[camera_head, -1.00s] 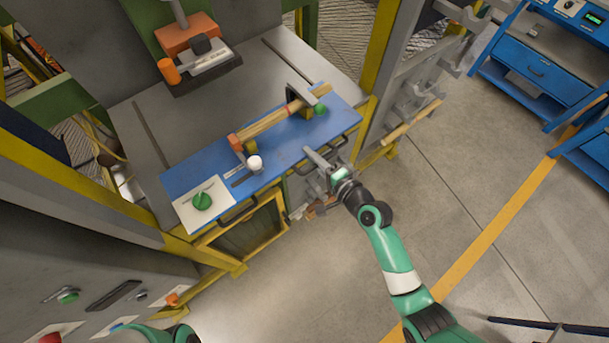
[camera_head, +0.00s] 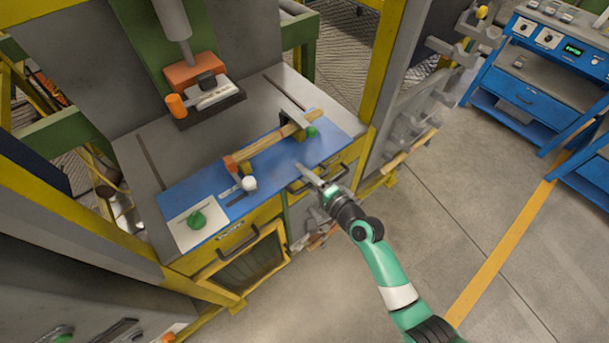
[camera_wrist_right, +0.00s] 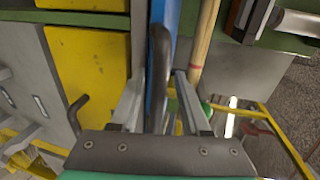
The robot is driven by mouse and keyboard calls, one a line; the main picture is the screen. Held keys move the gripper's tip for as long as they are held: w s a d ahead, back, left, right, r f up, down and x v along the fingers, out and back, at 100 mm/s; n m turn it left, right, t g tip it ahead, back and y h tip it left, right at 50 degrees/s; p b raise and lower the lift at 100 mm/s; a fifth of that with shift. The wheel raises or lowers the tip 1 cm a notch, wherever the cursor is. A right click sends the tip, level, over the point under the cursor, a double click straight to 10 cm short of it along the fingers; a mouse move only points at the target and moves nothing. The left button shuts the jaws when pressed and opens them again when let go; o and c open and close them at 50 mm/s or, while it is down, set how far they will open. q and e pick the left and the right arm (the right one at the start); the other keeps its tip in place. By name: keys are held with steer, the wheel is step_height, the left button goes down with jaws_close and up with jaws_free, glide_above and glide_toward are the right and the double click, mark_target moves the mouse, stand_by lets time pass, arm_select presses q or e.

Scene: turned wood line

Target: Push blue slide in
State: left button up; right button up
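The blue slide (camera_head: 286,160) is a flat blue board on the grey machine table, reaching its front edge. Its edge also shows in the right wrist view (camera_wrist_right: 172,30). A dark bar handle (camera_wrist_right: 160,60) runs along that edge. My right gripper (camera_head: 311,177) is at the right part of the slide's front edge. In the right wrist view its fingers (camera_wrist_right: 161,88) are apart, one on each side of the handle, with gaps visible. Whether a finger touches the handle is unclear. My left gripper is out of view.
On the slide are a turned wood bar (camera_head: 265,143), a white knob (camera_head: 249,183) and a white plate with a green knob (camera_head: 197,220). An orange press head (camera_head: 195,72) hangs behind. Yellow posts flank the table. The floor at right is open.

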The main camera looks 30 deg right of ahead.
steer(key=shift+s, duration=0.15)
steer(key=p+v, duration=0.3)
steer(key=v, duration=0.8)
steer(key=shift+s, duration=0.2)
